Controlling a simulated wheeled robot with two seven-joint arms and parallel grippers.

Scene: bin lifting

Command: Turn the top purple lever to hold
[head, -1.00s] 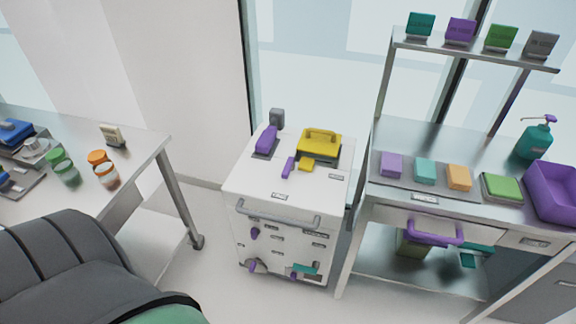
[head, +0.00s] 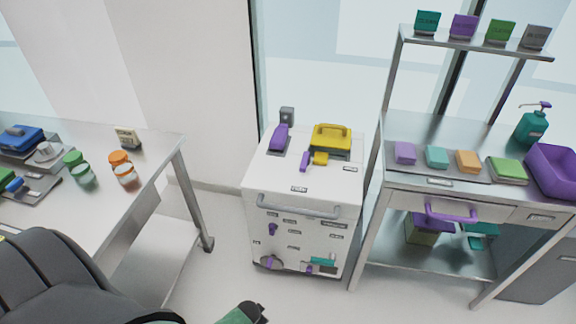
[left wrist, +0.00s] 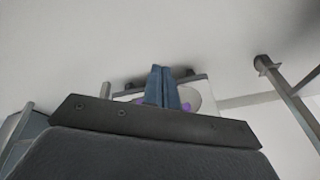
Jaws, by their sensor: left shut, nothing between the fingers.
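A white cart (head: 300,215) stands on the floor in the middle of the head view. On its front panel, a purple lever (head: 272,229) sits at the upper left, with further purple levers (head: 268,263) (head: 308,268) low down. Its label is too small to read. My left gripper (left wrist: 163,88) is shut and empty in the left wrist view. The white cart (left wrist: 208,98) shows behind its fingers with bits of purple, partly hidden by them. A clear gap seems to lie between the fingers and the cart. My right gripper is out of view.
The cart's bar handle (head: 298,208) juts out above the panel. A metal table (head: 155,165) stands left, a shelf bench (head: 355,240) right. Floor before the cart is mostly clear.

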